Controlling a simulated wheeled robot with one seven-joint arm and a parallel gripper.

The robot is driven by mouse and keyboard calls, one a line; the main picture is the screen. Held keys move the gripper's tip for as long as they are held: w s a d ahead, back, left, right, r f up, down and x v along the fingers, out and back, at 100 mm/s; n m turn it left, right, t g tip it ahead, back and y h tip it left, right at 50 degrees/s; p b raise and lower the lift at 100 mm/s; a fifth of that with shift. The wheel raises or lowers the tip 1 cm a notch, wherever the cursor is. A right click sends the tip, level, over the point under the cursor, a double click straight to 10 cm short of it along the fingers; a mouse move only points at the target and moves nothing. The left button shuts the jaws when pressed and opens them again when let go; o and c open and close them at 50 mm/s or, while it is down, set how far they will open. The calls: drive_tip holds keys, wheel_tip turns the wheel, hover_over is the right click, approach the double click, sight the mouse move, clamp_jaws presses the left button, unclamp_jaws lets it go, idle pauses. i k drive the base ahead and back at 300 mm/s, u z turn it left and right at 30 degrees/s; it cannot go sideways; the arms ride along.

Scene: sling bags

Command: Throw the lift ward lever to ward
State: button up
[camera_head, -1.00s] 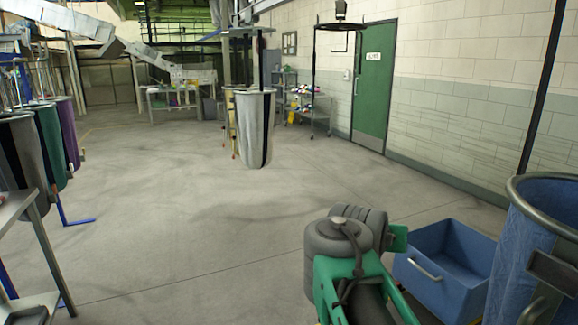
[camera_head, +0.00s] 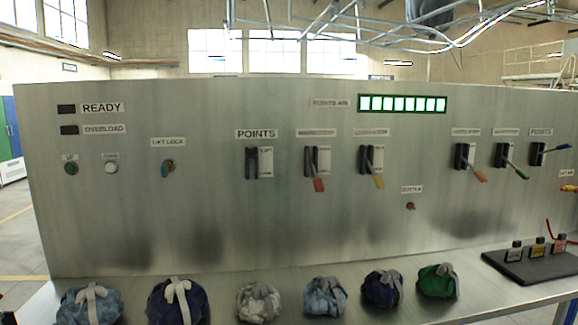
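A metal control panel (camera_head: 220,215) fills the camera_head view. It carries several levers in dark slots: one with a red handle (camera_head: 318,185), one yellow (camera_head: 379,181), one orange (camera_head: 480,175), one green (camera_head: 521,174) and one blue (camera_head: 556,148). The red, yellow, orange and green handles point down and outward; the blue one points right. A dark slot (camera_head: 251,163) under a POINTS label shows no coloured handle. Most lever labels are too blurred to read, so I cannot tell which is the lift ward lever. My gripper is not in view.
A ledge (camera_head: 400,316) below the panel holds several tied cloth bundles (camera_head: 258,302) in a row. A dark tray (camera_head: 530,266) with small tagged items is at the right. Small knobs (camera_head: 167,168) sit on the panel's left.

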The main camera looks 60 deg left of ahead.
sight(252, 154)
drive_tip(key=u, duration=2)
drive_tip(key=i, duration=1.65)
drive_tip(key=u, duration=2.7)
